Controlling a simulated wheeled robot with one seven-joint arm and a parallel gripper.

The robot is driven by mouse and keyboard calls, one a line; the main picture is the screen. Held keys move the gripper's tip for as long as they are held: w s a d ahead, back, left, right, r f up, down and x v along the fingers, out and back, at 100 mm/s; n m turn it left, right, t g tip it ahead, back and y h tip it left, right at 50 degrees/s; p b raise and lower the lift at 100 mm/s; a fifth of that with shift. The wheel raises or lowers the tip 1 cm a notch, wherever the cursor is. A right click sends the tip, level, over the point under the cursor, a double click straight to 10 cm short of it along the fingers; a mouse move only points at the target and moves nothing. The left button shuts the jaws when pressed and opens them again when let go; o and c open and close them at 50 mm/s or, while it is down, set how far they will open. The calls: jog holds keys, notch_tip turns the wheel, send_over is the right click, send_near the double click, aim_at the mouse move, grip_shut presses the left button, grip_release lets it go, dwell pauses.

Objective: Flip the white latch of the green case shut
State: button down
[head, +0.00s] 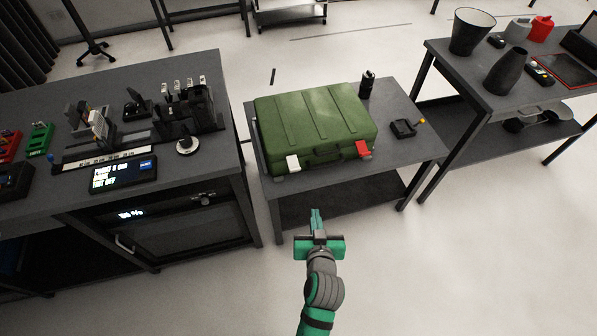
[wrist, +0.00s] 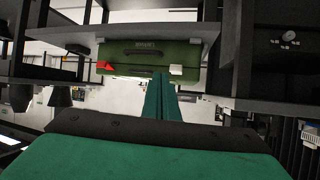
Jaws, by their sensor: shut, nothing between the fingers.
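The green case (head: 315,117) lies with its lid down on the middle table. Its white latch (head: 293,163) is on the left of the front face, and a red latch (head: 363,149) is on the right. In the wrist view, which appears upside down, the case (wrist: 150,57), the white latch (wrist: 176,70) and the red latch (wrist: 105,66) show beyond the fingers. I cannot tell for sure how far the white latch is swung. My gripper (head: 316,214) is shut and empty, in front of and below the case, apart from it. Its fingers (wrist: 160,97) are together.
The middle table (head: 285,184) also holds a black bottle (head: 367,85) and a small black device (head: 404,128). A cluttered bench (head: 225,130) stands close on the left. Another table (head: 500,99) with vases stands at the right. The floor before the middle table is clear.

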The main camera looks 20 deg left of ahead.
jog(key=w+a+r+n+g+y, duration=0.1)
jog(key=w+a+r+n+y, duration=0.1)
jog(key=w+a+r, duration=0.3)
jog(key=shift+w+a+r+n+g, duration=0.15)
jog(key=shift+w+r+n+g, duration=0.35)
jog(key=shift+w, duration=0.65)
jog(key=shift+f, duration=0.15)
send_near(299, 170)
jog(key=w+a+r, duration=0.2)
jog(key=w+a, duration=0.1)
jog(key=f, duration=0.2)
jog(key=w+f, duration=0.1)
jog(key=shift+a, duration=0.4)
jog(key=shift+a+f, duration=0.25)
jog(key=shift+f, duration=0.2)
